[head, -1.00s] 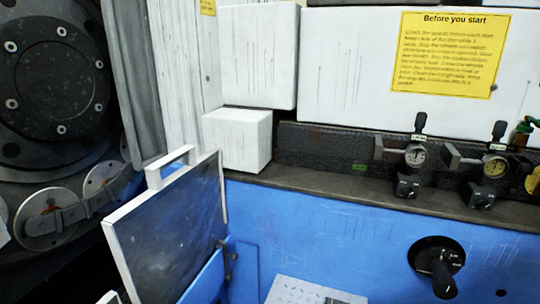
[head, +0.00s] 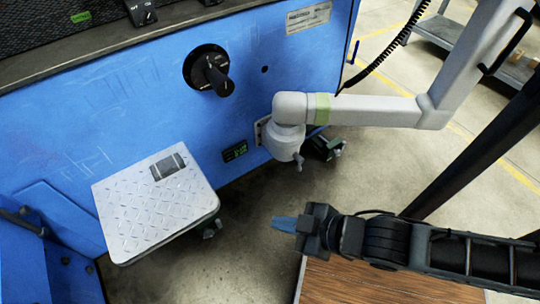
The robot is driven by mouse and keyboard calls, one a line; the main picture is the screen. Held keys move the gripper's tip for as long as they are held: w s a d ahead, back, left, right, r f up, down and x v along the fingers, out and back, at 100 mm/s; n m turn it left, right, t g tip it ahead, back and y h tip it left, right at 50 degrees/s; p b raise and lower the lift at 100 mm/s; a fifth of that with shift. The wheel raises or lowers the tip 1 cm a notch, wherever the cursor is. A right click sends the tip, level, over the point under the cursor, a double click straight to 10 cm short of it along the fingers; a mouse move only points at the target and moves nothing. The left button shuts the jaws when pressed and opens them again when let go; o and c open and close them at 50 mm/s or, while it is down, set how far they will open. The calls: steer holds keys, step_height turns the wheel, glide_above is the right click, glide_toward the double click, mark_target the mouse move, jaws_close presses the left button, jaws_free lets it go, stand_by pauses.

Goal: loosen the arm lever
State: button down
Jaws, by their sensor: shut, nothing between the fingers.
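A light grey jointed arm (head: 375,110) with a pale green band comes off the blue machine front at the right. Under its rounded joint (head: 289,142) a small grey lever-like part (head: 299,161) points down; it looks like the arm lever, but it is too small to tell its setting. My gripper (head: 283,224), with blue fingertips, is shut and empty. It points left, lower in the picture than the lever and apart from it.
A tread-plate step (head: 150,220) juts out from the blue machine (head: 110,110) at the left. A black rotary knob (head: 210,72) is on the machine front. A wooden surface (head: 370,285) lies below my arm. A grey shelf (head: 450,40) stands at the back right.

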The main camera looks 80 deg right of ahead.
steer(key=w+d+f+m+g+h+b, duration=0.1)
steer(key=w+d+f+g+h+b, duration=0.2)
steer(key=d+f, duration=0.45)
steer(key=w+d+f+m+g+h+b, duration=0.1)
steer(key=w+d+f+g+b, duration=0.2)
steer(key=f, duration=0.7)
steer(key=w+d+f+m+g+h+b, duration=0.1)
steer(key=d+f+g+b, duration=0.2)
steer(key=d+f+b, duration=0.35)
steer(key=d+f+m+g+b, duration=0.1)
steer(key=d+f+g, duration=0.1)
steer(key=d, duration=0.3)
steer(key=w+d+f+m+g+h+b, duration=0.1)
steer(key=d+f+m+g+b, duration=0.1)
steer(key=d+g, duration=0.2)
steer(key=shift+w+d+f+g, duration=0.2)
steer(key=shift+d+f+g, duration=0.1)
steer(key=shift+d+f, duration=0.1)
steer(key=shift+d+f, duration=0.1)
steer(key=b, duration=0.5)
glide_toward(298, 169)
steer(key=x, duration=0.6)
steer(key=shift+f, duration=0.1)
steer(key=shift+d, duration=0.1)
